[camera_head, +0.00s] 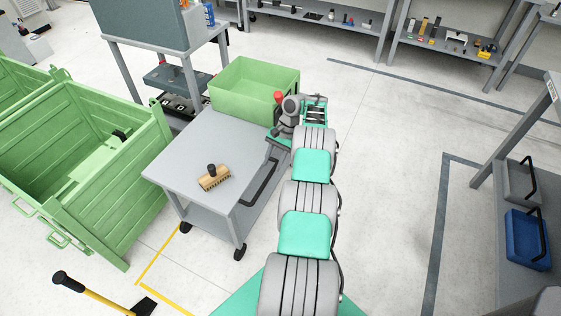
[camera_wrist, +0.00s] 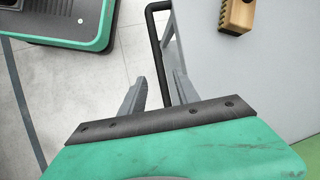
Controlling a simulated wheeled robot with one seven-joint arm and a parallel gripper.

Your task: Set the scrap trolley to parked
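The trolley (camera_head: 185,150) is a grey flat-topped cart with a lower shelf and black castors. It stands in the middle of the head view, beside large green crates. A black bar handle (camera_head: 262,185) runs along its right side; it also shows in the wrist view (camera_wrist: 154,45). My gripper (camera_head: 273,148) is at the trolley's right edge, near the handle's far end. In the wrist view my gripper (camera_wrist: 160,90) is open, with the handle bar passing between its two fingers in the picture. I cannot tell whether they touch it.
A brush (camera_head: 214,178) lies on the trolley top, with a green bin (camera_head: 255,92) at its far end. Green crates (camera_head: 80,150) stand close on the left. Yellow lines (camera_head: 158,255) and a black-and-yellow tool (camera_head: 95,295) lie in front. Floor on the right is clear.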

